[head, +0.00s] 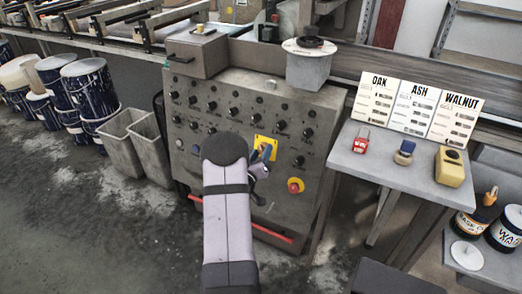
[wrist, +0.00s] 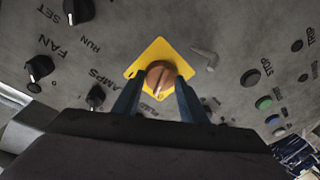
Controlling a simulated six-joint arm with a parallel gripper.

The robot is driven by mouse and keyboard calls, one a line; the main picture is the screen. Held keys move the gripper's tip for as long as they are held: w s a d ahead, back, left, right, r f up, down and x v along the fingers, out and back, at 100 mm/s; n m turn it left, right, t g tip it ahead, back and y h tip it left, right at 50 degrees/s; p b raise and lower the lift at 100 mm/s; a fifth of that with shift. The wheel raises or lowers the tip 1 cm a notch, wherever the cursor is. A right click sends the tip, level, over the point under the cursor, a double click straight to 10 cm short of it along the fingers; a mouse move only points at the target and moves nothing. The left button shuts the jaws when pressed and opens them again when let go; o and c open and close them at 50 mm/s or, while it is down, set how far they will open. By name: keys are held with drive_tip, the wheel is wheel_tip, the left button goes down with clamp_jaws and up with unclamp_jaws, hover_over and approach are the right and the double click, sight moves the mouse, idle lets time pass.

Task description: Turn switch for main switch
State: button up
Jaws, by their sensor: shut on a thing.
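The main switch is an orange-brown round knob (wrist: 160,70) with a pale pointer line, set on a yellow diamond-shaped plate (wrist: 158,52) in the wrist view. In the head view the yellow plate (head: 263,142) sits right of the middle on the grey control panel (head: 222,110). My gripper (wrist: 159,88) has its two dark fingers on either side of the knob and is shut on it. In the head view my gripper (head: 262,160) reaches the plate and hides part of the knob.
A side table (head: 400,165) with label cards (head: 418,108) stands at right; grey bins (head: 150,140) stand at left.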

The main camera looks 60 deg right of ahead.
drive_tip(key=n+p, duration=0.2)
drive_tip(key=n, duration=0.2)
drive_tip(key=shift+r+y, duration=0.1)
drive_tip(key=shift+y, duration=0.3)
drive_tip(key=o, duration=1.1)
drive_tip(key=shift+c, duration=0.2)
drive_tip(key=v, duration=0.7)
drive_tip(key=shift+a, duration=0.15)
